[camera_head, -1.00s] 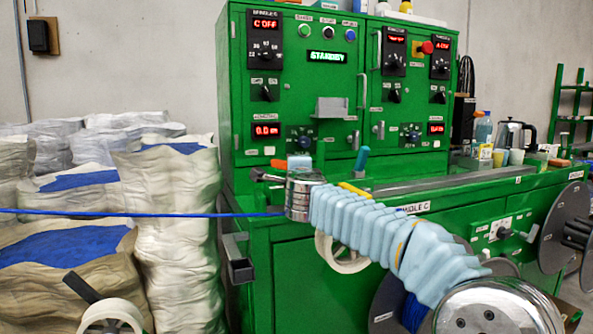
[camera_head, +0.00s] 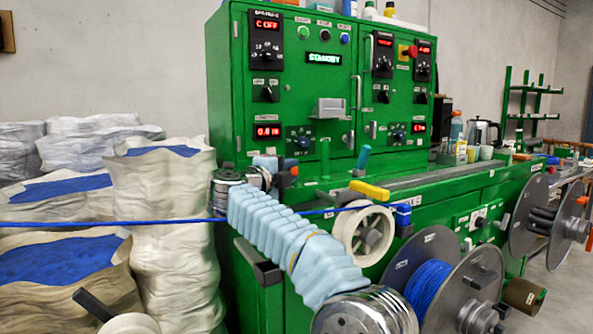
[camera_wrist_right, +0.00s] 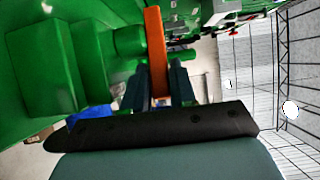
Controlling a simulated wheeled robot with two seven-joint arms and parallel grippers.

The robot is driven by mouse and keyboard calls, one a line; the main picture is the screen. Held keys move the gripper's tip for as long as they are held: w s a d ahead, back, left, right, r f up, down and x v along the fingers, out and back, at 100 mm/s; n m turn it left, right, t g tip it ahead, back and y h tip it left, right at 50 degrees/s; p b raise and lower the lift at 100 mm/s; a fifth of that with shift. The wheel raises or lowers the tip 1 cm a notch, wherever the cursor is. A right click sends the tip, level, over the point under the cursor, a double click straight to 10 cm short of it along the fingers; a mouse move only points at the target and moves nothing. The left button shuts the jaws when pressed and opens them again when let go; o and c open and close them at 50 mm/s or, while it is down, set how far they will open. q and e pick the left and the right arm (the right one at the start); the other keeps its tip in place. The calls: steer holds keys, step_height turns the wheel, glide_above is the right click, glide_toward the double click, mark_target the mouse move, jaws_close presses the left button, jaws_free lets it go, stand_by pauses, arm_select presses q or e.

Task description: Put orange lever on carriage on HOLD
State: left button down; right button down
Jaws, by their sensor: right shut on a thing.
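The orange lever (camera_wrist_right: 156,50) stands upright between the two dark fingers in the right wrist view. My right gripper (camera_wrist_right: 159,88) is shut on it. Green machine parts lie beside and behind it. In the head view my right arm comes in from the bottom, and the right gripper (camera_head: 284,180) is at the front of the green machine. Only a small orange part (camera_head: 294,170) shows there; the arm and wrist hide much of the carriage. I cannot read a HOLD label. My left gripper is not in view.
The blue cable (camera_head: 110,222) runs across from the left, past my arm, towards a white wheel (camera_head: 351,232). A yellow handle (camera_head: 370,190) sits above the wheel. Cable reels (camera_head: 427,290) stand at the right front. Wrapped sacks (camera_head: 165,230) fill the left. The control panel (camera_head: 325,90) reads STANDBY.

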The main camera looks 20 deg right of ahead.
steer(key=shift+w+a+f+m+g+h, duration=0.2)
steer(key=shift+a+m+g+h, duration=0.2)
steer(key=shift+m+g, duration=0.15)
steer(key=shift+g, duration=0.35)
steer(key=shift+r, duration=0.1)
steer(key=c, duration=1)
jaws_free()
steer(key=b+v, duration=0.2)
steer(key=v, duration=1.1)
steer(key=shift+a, duration=0.35)
steer(key=shift+s, duration=0.2)
